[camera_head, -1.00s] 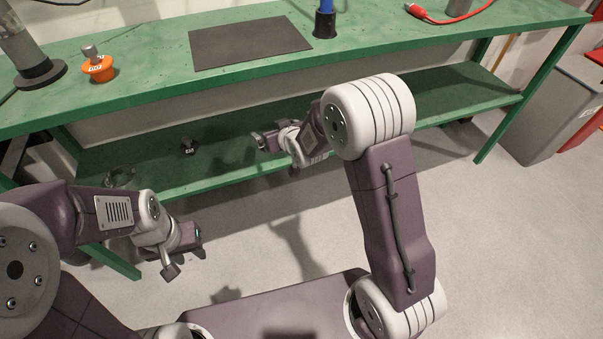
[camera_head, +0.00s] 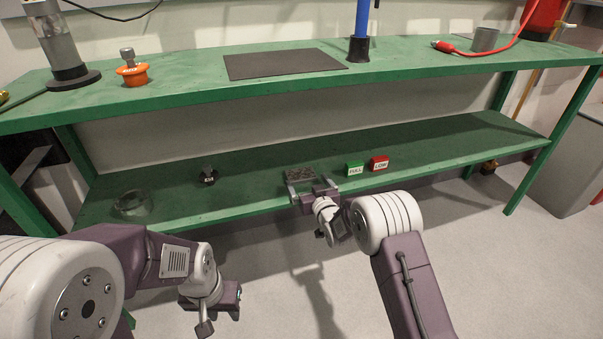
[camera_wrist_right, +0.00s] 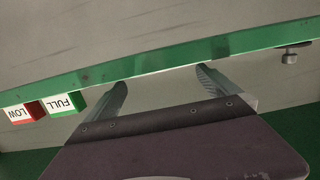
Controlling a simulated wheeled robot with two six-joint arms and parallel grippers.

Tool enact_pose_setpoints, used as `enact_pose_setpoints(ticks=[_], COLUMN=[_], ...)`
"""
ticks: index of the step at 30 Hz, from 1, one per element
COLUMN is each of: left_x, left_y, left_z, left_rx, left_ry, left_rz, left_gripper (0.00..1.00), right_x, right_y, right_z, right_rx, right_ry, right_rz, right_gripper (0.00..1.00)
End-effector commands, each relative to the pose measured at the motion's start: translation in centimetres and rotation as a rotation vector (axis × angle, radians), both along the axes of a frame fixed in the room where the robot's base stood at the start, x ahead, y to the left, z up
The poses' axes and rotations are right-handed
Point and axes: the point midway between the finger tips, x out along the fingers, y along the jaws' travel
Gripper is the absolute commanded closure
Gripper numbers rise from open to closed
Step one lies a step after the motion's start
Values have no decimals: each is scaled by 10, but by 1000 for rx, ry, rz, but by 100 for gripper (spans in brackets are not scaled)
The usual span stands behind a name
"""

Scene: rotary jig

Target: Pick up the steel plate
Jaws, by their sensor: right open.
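A small speckled grey plate (camera_head: 300,174), which looks like the steel plate, lies on the lower green shelf. My right gripper (camera_head: 312,190) is open at the front edge of that shelf, just in front of the plate. Its two fingers point toward the shelf, and I cannot tell whether they touch the plate. In the right wrist view the open fingers (camera_wrist_right: 162,88) show with nothing clear between them; I cannot make out the plate there. My left gripper (camera_head: 226,298) hangs low in front of the shelf, its fingers unclear.
Green FULL block (camera_head: 355,168) and red LOW block (camera_head: 379,163) stand right of the plate. A dark knobbed weight (camera_head: 208,176) and a clear ring (camera_head: 132,204) are to its left. The upper bench top (camera_head: 190,80) overhangs the shelf and carries a dark mat (camera_head: 285,63).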

Motion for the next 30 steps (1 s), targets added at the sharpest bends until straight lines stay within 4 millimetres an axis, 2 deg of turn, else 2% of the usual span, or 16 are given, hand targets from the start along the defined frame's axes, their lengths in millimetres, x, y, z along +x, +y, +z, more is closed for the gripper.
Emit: enact_pose_setpoints(ticks=[3,8,12,20,29,30], left_x=[0,0,0,0,0,0], left_y=[0,0,0,0,0,0], left_z=[-8,-39,-42,-40,-40,-40], left_rx=[0,0,0,0,0,0], left_ry=[1,1,1,0,0,0], left_rz=[0,0,0,0,0,0], left_gripper=[64,64,64,64,64,64], right_x=[4,30,45,48,48,48], right_y=[2,13,18,18,18,18], right_z=[-5,-16,-13,-10,-10,-10], right_rx=[1,0,0,0,0,0], right_ry=[-2,-4,-1,1,1,1], right_rz=[0,1,1,0,0,0], right_gripper=[0,0,0,0,81,82])
